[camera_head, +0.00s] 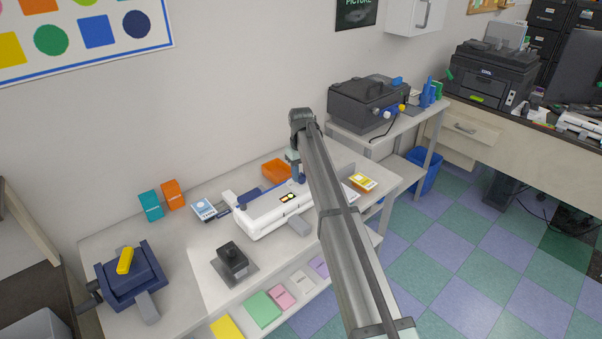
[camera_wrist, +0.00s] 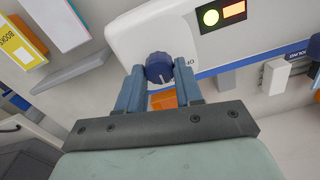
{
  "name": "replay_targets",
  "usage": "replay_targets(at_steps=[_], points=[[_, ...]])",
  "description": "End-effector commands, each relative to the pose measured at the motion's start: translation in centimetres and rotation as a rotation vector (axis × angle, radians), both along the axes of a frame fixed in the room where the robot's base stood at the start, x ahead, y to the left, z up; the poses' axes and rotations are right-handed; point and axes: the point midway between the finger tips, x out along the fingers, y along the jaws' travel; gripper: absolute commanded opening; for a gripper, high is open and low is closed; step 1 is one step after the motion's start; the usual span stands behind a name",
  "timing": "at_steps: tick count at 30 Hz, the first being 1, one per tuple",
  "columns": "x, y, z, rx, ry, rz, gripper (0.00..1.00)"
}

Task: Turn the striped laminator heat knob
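The white laminator (camera_head: 262,216) stands on the low table, with a lit yellow-green light and an orange display on its panel. In the wrist view, the laminator (camera_wrist: 130,35) fills the upper middle. Its dark blue heat knob (camera_wrist: 158,68) shows a short pale stripe. My gripper (camera_head: 297,178) is at the laminator's right end, pointing down. In the wrist view its two blue fingers stand apart on either side of the knob. The fingers look open; I cannot tell whether either one touches the knob. In the head view my arm hides the knob.
An orange tray (camera_head: 275,169) lies behind the laminator, and a yellow booklet (camera_head: 362,182) lies to its right. A black device (camera_head: 232,260) and a blue punch with a yellow handle (camera_head: 130,275) stand to the left. A dark grey machine (camera_head: 368,103) sits on the table behind.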

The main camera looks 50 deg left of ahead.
Motion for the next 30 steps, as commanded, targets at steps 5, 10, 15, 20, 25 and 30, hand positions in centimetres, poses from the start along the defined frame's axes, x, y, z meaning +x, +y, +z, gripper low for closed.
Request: replay_targets(at_steps=[5, 10, 15, 20, 25, 30], points=[[0.01, 0.0, 0.01, 0.0, 0.0, 0.0, 0.16], [0.0, 0.0, 0.01, 0.0, 0.0, 0.0, 0.05], [0.01, 0.0, 0.02, 0.0, 0.0, -0.018, 0.05], [0.02, -0.01, 0.02, 0.0, 0.0, -0.076, 0.05], [0.06, -0.02, 0.02, 0.0, 0.0, -0.192, 0.05], [0.09, -0.04, 0.02, 0.0, 0.0, -0.346, 0.05]])
